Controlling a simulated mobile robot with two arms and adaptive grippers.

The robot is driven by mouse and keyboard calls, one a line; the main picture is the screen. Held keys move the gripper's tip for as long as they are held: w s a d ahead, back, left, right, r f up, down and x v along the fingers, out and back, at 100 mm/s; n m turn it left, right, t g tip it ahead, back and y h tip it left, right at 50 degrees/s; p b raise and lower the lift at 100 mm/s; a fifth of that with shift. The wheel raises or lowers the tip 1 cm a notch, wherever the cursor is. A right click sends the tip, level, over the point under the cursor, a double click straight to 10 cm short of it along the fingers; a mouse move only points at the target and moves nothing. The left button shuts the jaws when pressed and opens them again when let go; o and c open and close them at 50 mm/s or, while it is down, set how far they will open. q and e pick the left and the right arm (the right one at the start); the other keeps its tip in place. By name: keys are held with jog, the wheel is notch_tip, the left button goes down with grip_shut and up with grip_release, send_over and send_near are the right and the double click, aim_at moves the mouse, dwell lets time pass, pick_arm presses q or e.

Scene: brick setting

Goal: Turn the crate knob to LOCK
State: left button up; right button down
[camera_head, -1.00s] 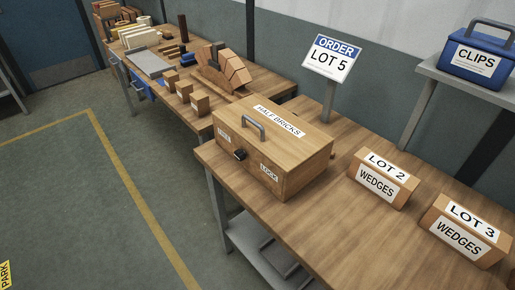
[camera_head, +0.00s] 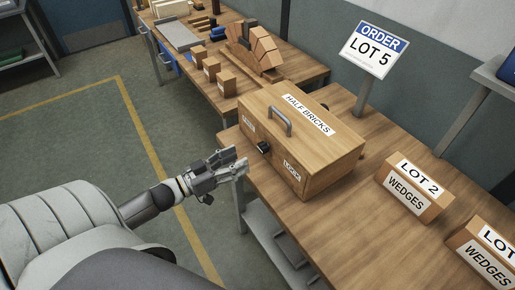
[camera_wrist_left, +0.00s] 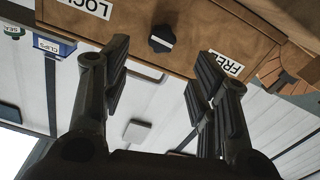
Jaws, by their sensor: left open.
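The wooden crate (camera_head: 330,152), labelled HALF BRICKS, stands on the near bench with a grey handle on its lid. Its black knob (camera_head: 263,147) is on the front face, between a label at the left and the LOCK label (camera_head: 291,170) at the right. In the left wrist view, which is upside down, the knob (camera_wrist_left: 161,39) lies between LOCK (camera_wrist_left: 88,7) and FREE (camera_wrist_left: 226,62). My left gripper (camera_head: 237,161) is open and empty, in front of the crate and apart from the knob. My right gripper is out of view.
Two WEDGES boxes, LOT 2 (camera_head: 413,187) and LOT 3 (camera_head: 483,252), stand right of the crate. The LOT 5 order sign (camera_head: 374,49) is behind it. Bricks and a brick arch (camera_head: 254,52) are on the farther bench. The floor (camera_head: 75,140) at left is clear.

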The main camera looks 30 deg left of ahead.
aim_at(260, 149)
pick_arm(q)
jog(key=p+x, duration=0.1)
jog(key=x, duration=0.6)
jog(key=shift+w+f, duration=0.1)
jog(key=shift+w, duration=0.2)
jog(key=c, duration=1)
